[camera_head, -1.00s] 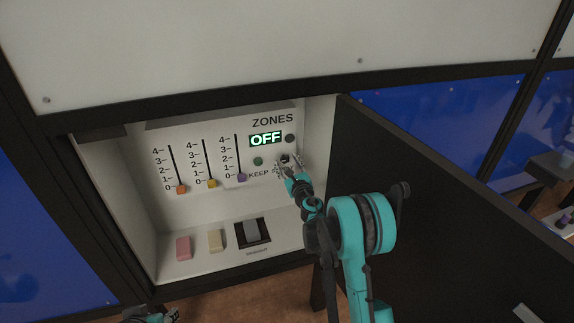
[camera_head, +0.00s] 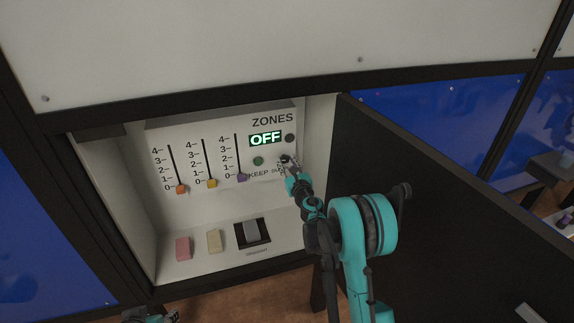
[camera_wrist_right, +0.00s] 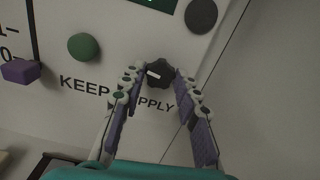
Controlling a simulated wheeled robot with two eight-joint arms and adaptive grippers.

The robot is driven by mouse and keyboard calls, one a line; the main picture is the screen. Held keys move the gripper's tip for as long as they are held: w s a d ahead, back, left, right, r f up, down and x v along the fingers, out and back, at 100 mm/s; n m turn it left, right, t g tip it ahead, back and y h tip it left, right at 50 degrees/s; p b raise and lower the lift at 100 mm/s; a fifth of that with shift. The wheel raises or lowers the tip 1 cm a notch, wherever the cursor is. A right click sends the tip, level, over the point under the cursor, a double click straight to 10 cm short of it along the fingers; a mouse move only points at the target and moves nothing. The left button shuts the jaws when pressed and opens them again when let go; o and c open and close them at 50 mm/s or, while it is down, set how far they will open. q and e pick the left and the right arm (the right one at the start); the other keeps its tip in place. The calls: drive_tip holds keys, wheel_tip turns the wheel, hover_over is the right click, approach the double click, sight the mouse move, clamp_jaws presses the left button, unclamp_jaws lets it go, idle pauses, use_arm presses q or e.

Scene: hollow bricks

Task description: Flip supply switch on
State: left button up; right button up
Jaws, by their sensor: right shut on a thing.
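The supply switch is a dark round knob (camera_wrist_right: 158,74) with a white mark pointing left. It sits on the panel above a label of which "PPLY" shows in the right wrist view. My right gripper (camera_wrist_right: 157,78) has its fingers on either side of the knob and is shut on it. In the head view my right gripper (camera_head: 288,163) covers most of the knob. The display (camera_head: 265,139) above reads OFF. My left gripper (camera_head: 150,317) shows only in part at the bottom edge, and its jaws are unclear.
A green button (camera_head: 258,161) and a dark round button (camera_head: 290,138) are near the knob. Three sliders, orange (camera_head: 181,189), yellow (camera_head: 212,183) and purple (camera_head: 242,177), are to the left. Blocks and a rocker (camera_head: 252,231) are below. An open dark door (camera_head: 440,220) stands right.

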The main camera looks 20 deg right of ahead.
drive_tip(key=m+b, duration=0.1)
drive_tip(key=m, duration=0.2)
drive_tip(key=shift+m, duration=0.3)
drive_tip(key=m+b, duration=0.1)
drive_tip(key=m, duration=0.3)
drive_tip(key=shift+m, duration=0.3)
drive_tip(key=m, duration=0.4)
drive_tip(key=shift+b, duration=0.35)
drive_tip(key=shift+m, duration=1.8)
drive_tip(key=o, duration=1.2)
drive_tip(key=shift+c, duration=0.2)
